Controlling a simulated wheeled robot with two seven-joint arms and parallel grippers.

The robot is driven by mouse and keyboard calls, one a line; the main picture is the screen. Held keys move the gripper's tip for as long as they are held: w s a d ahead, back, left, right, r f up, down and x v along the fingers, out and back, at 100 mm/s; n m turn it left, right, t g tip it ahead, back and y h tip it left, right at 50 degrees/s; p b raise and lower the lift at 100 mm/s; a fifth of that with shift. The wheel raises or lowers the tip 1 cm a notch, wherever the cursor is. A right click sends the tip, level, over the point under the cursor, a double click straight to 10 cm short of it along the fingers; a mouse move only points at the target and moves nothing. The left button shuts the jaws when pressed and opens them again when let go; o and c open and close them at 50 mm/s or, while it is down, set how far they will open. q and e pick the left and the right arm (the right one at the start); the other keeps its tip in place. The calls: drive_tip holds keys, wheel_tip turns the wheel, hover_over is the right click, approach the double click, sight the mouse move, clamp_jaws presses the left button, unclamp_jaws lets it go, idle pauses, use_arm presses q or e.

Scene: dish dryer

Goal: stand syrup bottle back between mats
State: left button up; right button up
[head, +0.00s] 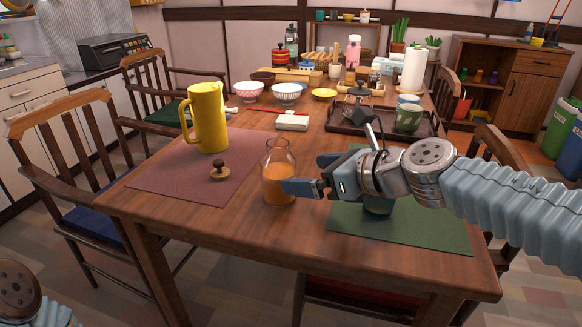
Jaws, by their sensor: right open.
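The syrup bottle (275,176), clear glass with orange liquid, stands upright on the bare wood between the reddish mat (165,175) on the left and the green mat (430,228) on the right. My right gripper (312,173) comes in from the right with its jaws open. Its nearer finger overlaps the bottle's lower right side in the picture; whether they touch I cannot tell. My left gripper is out of view; only part of my left arm shows at the lower left.
A yellow pitcher (207,120) and a small wooden knobbed piece (220,173) are on the reddish mat. A teal item (377,208) on the green mat is partly hidden by my gripper. A dark tray (338,125) with cups and a teapot lies behind.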

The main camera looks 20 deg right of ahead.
drive_tip(key=shift+v, duration=1.5)
